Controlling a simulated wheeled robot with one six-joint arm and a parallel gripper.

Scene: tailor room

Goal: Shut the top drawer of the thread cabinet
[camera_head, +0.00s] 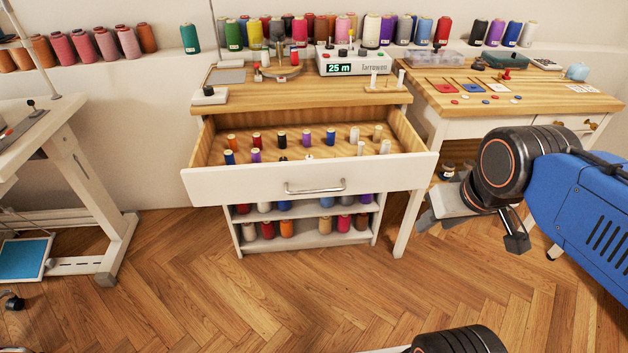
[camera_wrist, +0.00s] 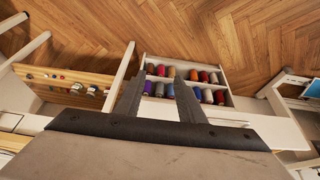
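The thread cabinet has a wooden top (camera_head: 297,93) and white lower shelves (camera_head: 305,243) of spools. Its top drawer (camera_head: 310,184) is pulled far out in the head view. The drawer has a white front with a metal bar handle (camera_head: 315,187) and holds small spools in rows on its wooden bottom. My gripper (camera_head: 428,220) is to the right of the drawer front, apart from the handle. In the wrist view my gripper (camera_wrist: 159,78) has its two fingers apart with nothing between them. Shelves of coloured spools (camera_wrist: 186,84) show beyond the fingers there.
A wooden worktable (camera_head: 520,95) with coloured pieces stands right of the cabinet, its white leg (camera_head: 409,222) close to my gripper. A white-framed table (camera_head: 75,150) stands at left. The wood floor (camera_head: 250,300) before the drawer is clear.

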